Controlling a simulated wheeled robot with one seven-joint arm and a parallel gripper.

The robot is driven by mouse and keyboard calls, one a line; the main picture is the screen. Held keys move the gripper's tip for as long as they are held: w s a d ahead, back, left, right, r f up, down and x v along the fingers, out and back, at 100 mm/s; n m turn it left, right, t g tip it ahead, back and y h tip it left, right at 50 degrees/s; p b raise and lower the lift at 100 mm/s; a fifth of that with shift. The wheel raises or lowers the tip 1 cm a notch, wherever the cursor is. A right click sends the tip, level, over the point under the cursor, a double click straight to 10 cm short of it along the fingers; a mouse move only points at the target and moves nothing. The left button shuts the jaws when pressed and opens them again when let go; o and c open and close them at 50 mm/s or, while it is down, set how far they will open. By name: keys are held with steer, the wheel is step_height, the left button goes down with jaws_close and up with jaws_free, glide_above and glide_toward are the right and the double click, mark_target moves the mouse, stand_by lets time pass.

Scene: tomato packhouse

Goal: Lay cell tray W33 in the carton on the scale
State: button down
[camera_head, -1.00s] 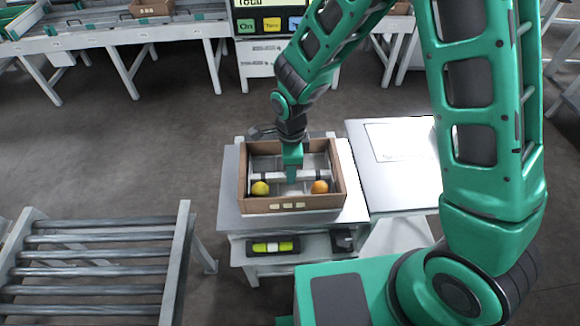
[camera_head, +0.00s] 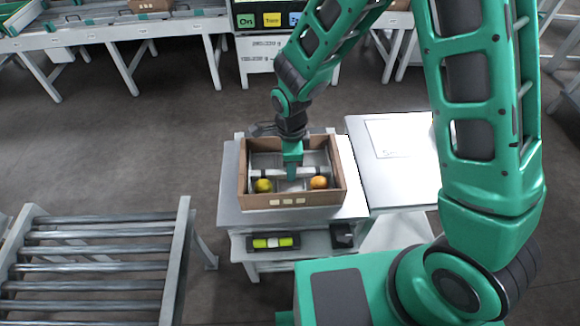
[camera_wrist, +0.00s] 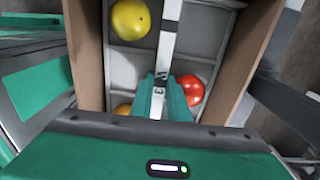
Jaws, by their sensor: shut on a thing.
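The brown carton (camera_head: 240,185) stands upright on a pale platform (camera_head: 352,207). My gripper (camera_head: 291,172) reaches down into the carton. Its green fingers (camera_wrist: 160,98) are shut on the pale middle bar (camera_wrist: 168,40) of the cell tray, which lies inside the carton walls. A label with a "3" shows on the bar; the rest of the code is not readable. Whether the tray rests on the carton floor is hidden. A yellow tomato (camera_wrist: 130,18), a red tomato (camera_wrist: 193,90) and a partly hidden orange one (camera_wrist: 123,108) sit in the cells.
A white table (camera_head: 400,185) with a sheet on it adjoins the platform at right. A roller conveyor (camera_head: 95,265) stands at front left. A panel with "On" and "Tare" keys (camera_head: 270,20) stands behind. A yellow-green item (camera_head: 272,243) lies on the shelf below.

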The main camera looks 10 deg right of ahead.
steer(key=shift+f, duration=0.45)
steer(key=c, duration=1.6)
jaws_free()
steer(key=c, duration=0.3)
steer(key=shift+c, duration=0.2)
steer(key=shift+r, duration=4.2)
